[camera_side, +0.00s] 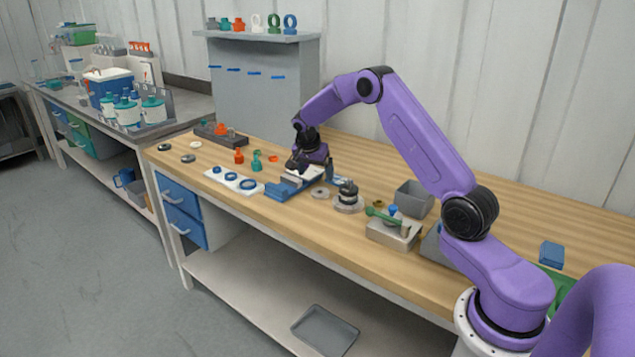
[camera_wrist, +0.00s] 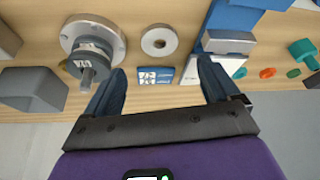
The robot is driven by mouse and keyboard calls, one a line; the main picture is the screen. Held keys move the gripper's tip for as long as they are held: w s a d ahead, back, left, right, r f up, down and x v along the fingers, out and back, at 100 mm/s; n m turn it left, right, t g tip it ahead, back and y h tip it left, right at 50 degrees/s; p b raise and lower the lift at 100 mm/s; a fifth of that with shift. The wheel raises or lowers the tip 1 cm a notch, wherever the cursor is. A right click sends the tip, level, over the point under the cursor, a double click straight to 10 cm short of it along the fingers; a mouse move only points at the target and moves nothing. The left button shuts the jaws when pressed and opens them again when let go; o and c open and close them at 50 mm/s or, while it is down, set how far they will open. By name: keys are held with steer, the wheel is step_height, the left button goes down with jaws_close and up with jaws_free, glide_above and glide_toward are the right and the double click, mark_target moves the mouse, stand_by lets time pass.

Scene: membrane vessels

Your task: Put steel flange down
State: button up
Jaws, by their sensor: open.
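A flat grey ring with a centre hole, which looks like the steel flange (camera_wrist: 148,46), lies flat on the wooden bench in the wrist view. It also shows in the side view (camera_side: 320,193), between the blue fixture and the round metal assembly. My gripper (camera_wrist: 162,76) is open, its fingers wide apart with nothing held between them. The ring lies beyond the fingertips and apart from them. In the side view my gripper (camera_side: 305,168) is above the bench by the blue fixture (camera_side: 283,189), which carries a pale block. The exact fingertip height is hard to tell.
A round metal assembly (camera_side: 348,199) on a wide base stands right of the ring in the side view. A grey open bin (camera_side: 414,198) and a tray (camera_side: 394,235) with a green-handled tool are farther right. A white plate (camera_side: 233,181) with blue rings lies left.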

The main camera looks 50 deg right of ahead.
steer(key=s+a+r+n+y, duration=0.1)
steer(key=s+a+r+n, duration=0.3)
steer(key=a, duration=0.4)
steer(key=s+a+r+n+y, duration=0.1)
steer(key=s+a+r+n, duration=0.3)
steer(key=a, duration=0.5)
steer(key=s+a+r+n+y, duration=0.1)
steer(key=s+a+r+n, duration=0.1)
steer(key=s+a+n, duration=0.35)
steer(key=s+a+r+n+y, duration=0.1)
steer(key=s+a+n, duration=0.6)
steer(key=s, duration=0.8)
steer(key=s+f+n+g, duration=0.1)
steer(key=s+n, duration=0.6)
steer(key=s, duration=0.7)
steer(key=shift+s+d+y, duration=0.35)
steer(key=shift+y, duration=0.05)
